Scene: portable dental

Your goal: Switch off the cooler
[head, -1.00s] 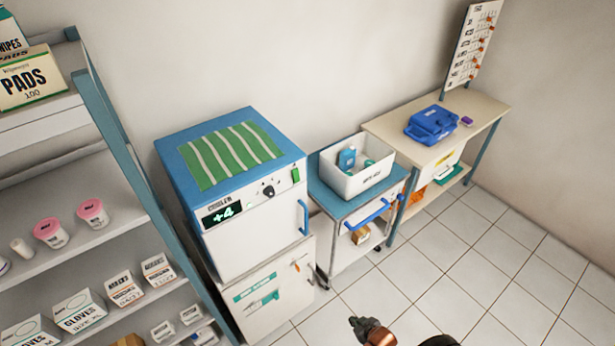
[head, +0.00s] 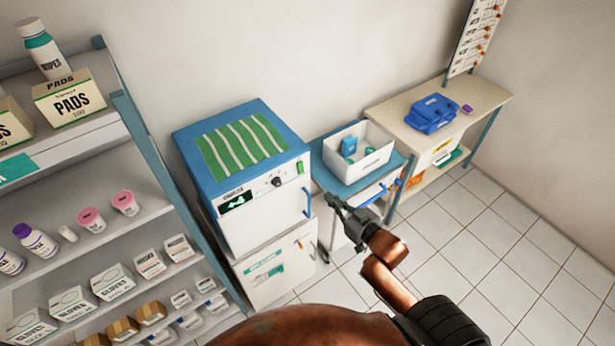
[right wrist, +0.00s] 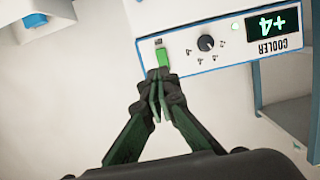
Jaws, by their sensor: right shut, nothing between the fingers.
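The cooler (head: 245,215) is a white box with a blue top and a green striped mat on it. Its front panel has a dark display (head: 237,200), a black knob (head: 277,181) and a green switch (head: 300,167). In the right wrist view the panel appears upside down, with the display (right wrist: 272,24) lit green at +4, the knob (right wrist: 205,43) and the green switch (right wrist: 162,56). My right gripper (head: 334,199) is shut and empty, in front of the cooler's right side. In the wrist view its fingertips (right wrist: 158,78) overlap the switch's near end; contact cannot be told. My left gripper is out of view.
A blue trolley (head: 335,182) with a white bin (head: 372,161) stands right of the cooler. Beyond it is a table (head: 480,108) with a blue case (head: 432,114). A stocked shelf rack (head: 150,150) stands at the left. The tiled floor (head: 500,240) is clear at the right.

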